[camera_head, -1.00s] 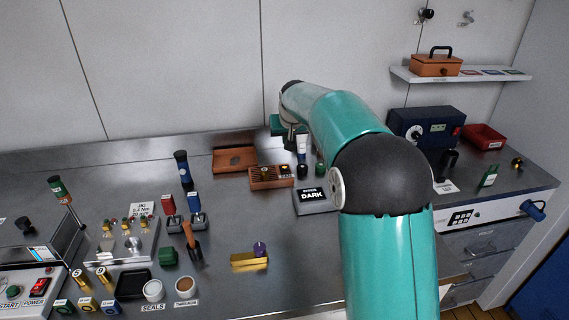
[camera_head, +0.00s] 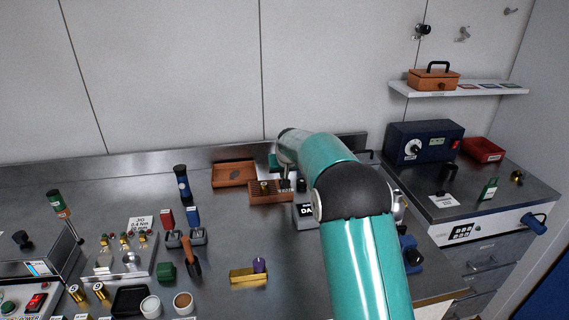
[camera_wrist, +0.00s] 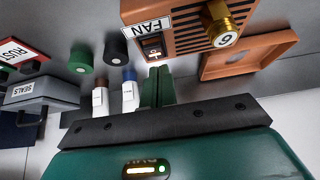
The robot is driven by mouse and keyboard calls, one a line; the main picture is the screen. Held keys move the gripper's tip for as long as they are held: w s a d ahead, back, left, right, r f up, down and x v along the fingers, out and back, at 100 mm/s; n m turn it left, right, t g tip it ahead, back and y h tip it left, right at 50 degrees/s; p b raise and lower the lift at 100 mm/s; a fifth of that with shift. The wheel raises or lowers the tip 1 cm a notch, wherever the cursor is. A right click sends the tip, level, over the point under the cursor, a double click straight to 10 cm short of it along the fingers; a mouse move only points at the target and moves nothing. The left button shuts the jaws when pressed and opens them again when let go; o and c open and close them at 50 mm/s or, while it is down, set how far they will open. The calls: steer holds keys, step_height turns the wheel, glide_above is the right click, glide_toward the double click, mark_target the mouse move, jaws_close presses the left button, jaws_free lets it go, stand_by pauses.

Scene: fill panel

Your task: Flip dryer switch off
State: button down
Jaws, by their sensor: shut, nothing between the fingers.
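An orange slatted box labelled FAN (camera_wrist: 146,27) fills the top of the wrist view. A small dark rocker switch (camera_wrist: 152,45) with a lit spot sits on its face beside the label. In the head view the same slatted box (camera_head: 264,197) stands near the back of the bench, partly behind my arm. My gripper (camera_wrist: 158,73) has its green fingers shut and empty, with tips just below the switch in the wrist picture. I cannot tell whether they touch it.
An orange tray (camera_head: 234,175) lies behind the slatted box. A blue dial box (camera_head: 425,143) stands at right.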

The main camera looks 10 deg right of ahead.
steer(key=shift+s+f, duration=0.2)
steer(key=shift+f, duration=0.65)
steer(key=shift+s+f, duration=0.25)
steer(key=shift+f, duration=0.2)
steer(key=shift+w+r, duration=0.1)
steer(key=shift+w, duration=0.05)
steer(key=shift+w+r, duration=0.35)
steer(key=shift+w, duration=0.25)
